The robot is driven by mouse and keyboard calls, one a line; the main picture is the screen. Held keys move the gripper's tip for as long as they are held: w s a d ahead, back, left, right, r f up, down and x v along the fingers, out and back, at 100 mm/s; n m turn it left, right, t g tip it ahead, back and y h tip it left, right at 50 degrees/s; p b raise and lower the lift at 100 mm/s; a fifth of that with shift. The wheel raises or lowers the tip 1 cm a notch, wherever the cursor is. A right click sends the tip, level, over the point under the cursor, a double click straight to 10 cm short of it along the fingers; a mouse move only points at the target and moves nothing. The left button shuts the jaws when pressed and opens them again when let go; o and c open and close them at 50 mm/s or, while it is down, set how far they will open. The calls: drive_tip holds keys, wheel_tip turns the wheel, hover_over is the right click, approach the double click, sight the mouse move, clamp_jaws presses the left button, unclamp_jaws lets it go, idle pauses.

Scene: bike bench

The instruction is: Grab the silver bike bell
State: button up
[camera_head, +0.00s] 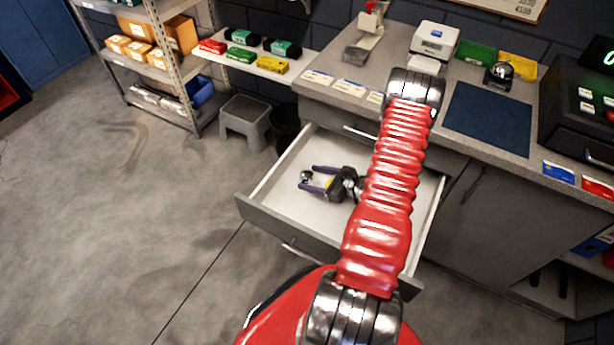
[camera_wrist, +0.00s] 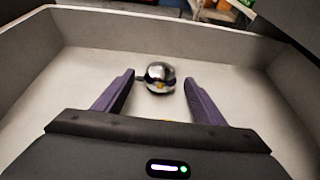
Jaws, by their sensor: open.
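The silver bike bell (camera_wrist: 160,76) is a shiny round dome on the light floor of the open drawer (camera_head: 275,200). In the wrist view it sits between and slightly beyond the tips of my gripper (camera_wrist: 158,82). The two purple fingers are apart, with a gap on each side of the bell. In the head view my gripper (camera_head: 303,181) reaches left inside the drawer, and the bell (camera_head: 306,176) shows small at its fingertips. My red arm covers the right part of the drawer.
The drawer walls stand around my gripper, with the front panel (camera_head: 290,240) nearest. The grey counter (camera_head: 335,72) is above and behind. Another silver domed object (camera_head: 500,72) stands on the counter near a dark blue mat (camera_head: 487,120). A grey step stool (camera_head: 245,120) is left of the drawer.

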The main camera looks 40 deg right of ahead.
sight(313, 179)
drive_tip(key=c, duration=1.2)
drive_tip(key=shift+o, duration=0.2)
drive_tip(key=shift+r, duration=0.2)
wheel_tip(313, 179, up, 10)
drive_tip(key=shift+f, duration=0.2)
idle(0.3)
